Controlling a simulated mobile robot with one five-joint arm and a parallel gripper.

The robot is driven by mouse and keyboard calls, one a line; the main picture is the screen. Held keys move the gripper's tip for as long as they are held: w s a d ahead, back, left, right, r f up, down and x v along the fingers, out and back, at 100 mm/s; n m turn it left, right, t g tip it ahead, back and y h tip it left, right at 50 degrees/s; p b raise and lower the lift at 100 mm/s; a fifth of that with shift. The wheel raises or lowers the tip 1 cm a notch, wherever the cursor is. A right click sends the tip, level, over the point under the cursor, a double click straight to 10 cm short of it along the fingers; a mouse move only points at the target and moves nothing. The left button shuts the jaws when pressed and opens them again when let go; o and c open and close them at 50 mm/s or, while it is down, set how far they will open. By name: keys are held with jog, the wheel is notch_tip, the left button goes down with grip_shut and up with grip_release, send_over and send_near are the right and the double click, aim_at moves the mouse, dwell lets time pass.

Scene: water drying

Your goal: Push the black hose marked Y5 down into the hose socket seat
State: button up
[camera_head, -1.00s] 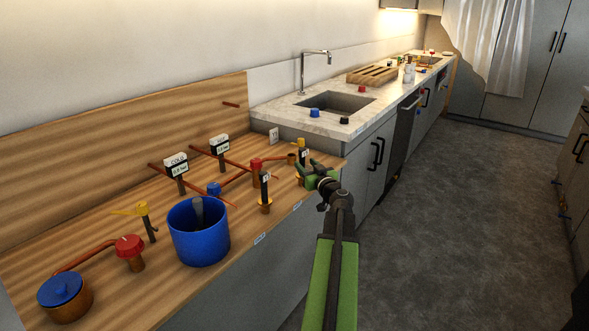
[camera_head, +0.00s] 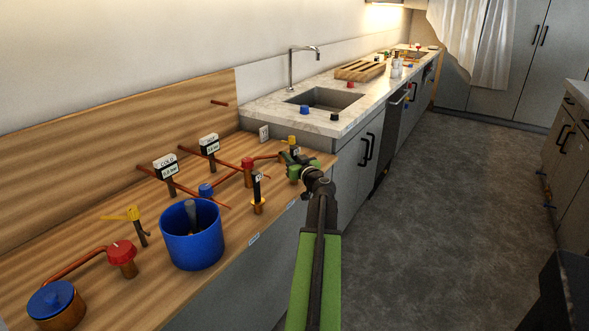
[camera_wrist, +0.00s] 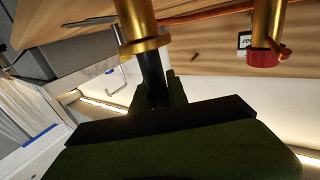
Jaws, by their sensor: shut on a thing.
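A black hose (camera_wrist: 152,72) stands between the fingers of my gripper (camera_wrist: 160,90) in the wrist view, and the gripper is shut on it. The hose end meets the collar of a brass seat (camera_wrist: 140,46), in line with it; how deep it sits is hidden. In the head view my green gripper (camera_head: 299,166) is at the right part of the wooden counter and covers most of this hose and seat. A second black hose (camera_head: 257,186) with a white label stands upright in a brass seat to the left. The mark Y5 is too small to read.
A blue bucket (camera_head: 192,240), a red valve (camera_head: 121,252), a blue-lidded pot (camera_head: 56,301) and copper pipes crowd the wooden counter (camera_head: 100,225). Two COLD gauges (camera_head: 165,168) stand behind. The sink (camera_head: 325,99) lies beyond. The floor (camera_head: 430,220) at right is clear.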

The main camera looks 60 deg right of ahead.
grip_shut()
jog(key=shift+r+p, duration=0.55)
jog(key=s+d+r+p, duration=0.3)
jog(key=s+r+p, duration=0.6)
jog(key=s+p, duration=0.1)
jog(key=shift+s+r, duration=0.4)
jog(key=shift+s, duration=0.35)
jog(key=shift+a, duration=0.1)
